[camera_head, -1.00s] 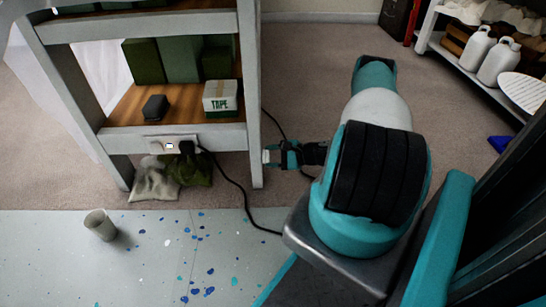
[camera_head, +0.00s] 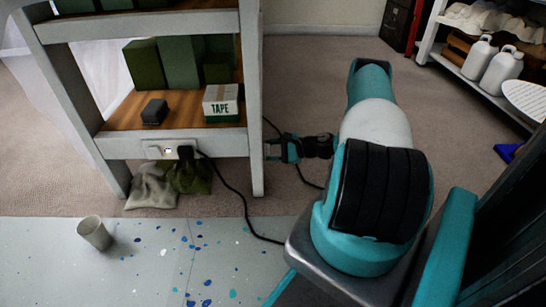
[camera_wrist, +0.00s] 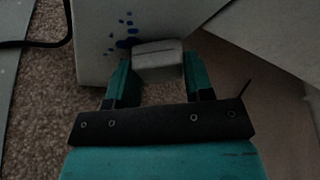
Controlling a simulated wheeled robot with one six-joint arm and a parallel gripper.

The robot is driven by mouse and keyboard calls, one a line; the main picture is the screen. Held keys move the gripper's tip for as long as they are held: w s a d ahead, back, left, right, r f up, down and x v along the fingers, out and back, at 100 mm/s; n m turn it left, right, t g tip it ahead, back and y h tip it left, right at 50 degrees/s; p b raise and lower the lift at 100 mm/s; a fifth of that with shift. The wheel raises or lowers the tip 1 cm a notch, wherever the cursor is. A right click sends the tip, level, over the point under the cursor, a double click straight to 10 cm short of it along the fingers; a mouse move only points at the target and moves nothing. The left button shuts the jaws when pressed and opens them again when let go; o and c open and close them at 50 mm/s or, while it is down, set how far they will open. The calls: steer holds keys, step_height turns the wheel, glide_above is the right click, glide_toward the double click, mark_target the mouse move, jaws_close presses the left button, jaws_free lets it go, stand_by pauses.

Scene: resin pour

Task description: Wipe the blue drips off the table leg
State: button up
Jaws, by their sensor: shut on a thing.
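The white table leg (camera_head: 256,160) stands just left of my gripper (camera_head: 276,149) in the head view. In the wrist view the leg (camera_wrist: 95,30) has blue drips (camera_wrist: 127,41) on its face, left of and partly beside a pale block (camera_wrist: 157,60). My gripper (camera_wrist: 156,72) is shut on this block, which looks like a sponge or pad. The block is close against the leg, partly over the drip area; I cannot tell whether it touches. The drips do not show in the head view.
A black cable (camera_head: 236,190) runs from a power strip (camera_head: 168,149) past the leg to the floor. Cloth bags (camera_head: 151,188) lie under the shelf. A cup (camera_head: 95,233) stands on the paint-spotted sheet (camera_head: 150,280).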

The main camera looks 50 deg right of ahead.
steer(key=s+a+p, duration=0.4)
steer(key=p, duration=0.1)
steer(key=shift+a+r, duration=0.15)
steer(key=shift+a, duration=0.2)
stand_by(0.4)
